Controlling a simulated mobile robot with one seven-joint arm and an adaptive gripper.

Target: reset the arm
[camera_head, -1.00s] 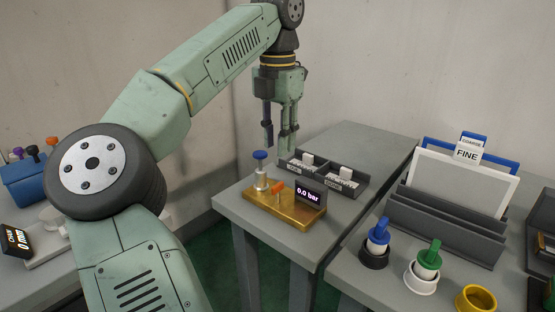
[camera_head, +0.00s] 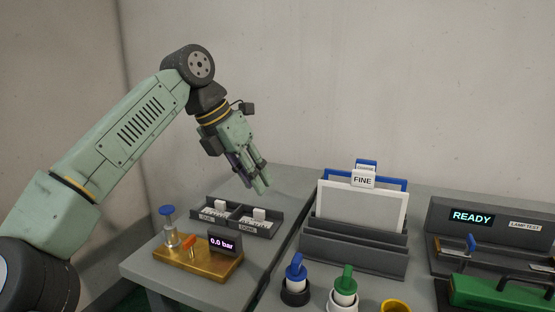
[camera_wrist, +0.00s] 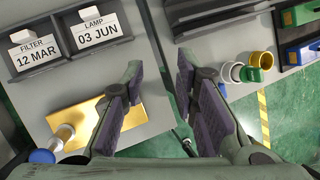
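My gripper (camera_head: 258,188) hangs in the air above the grey side table (camera_head: 205,282), near the label tray and left of the card rack, in the head view. In the wrist view my gripper (camera_wrist: 158,72) has its two purple-padded fingers apart with nothing between them. Below it there is the grey table top and a strip of green floor. My arm reaches in from the lower left, bent at the elbow.
The brass gauge block (camera_head: 198,262) reads 0.0 bar. The label tray (camera_head: 238,231) stands behind it; its cards (camera_wrist: 95,30) read 12 MAR and 03 JUN. The card rack (camera_head: 355,250) shows FINE. Blue (camera_head: 296,268) and green (camera_head: 345,281) handled plugs stand in front. A console (camera_head: 490,222) reads READY.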

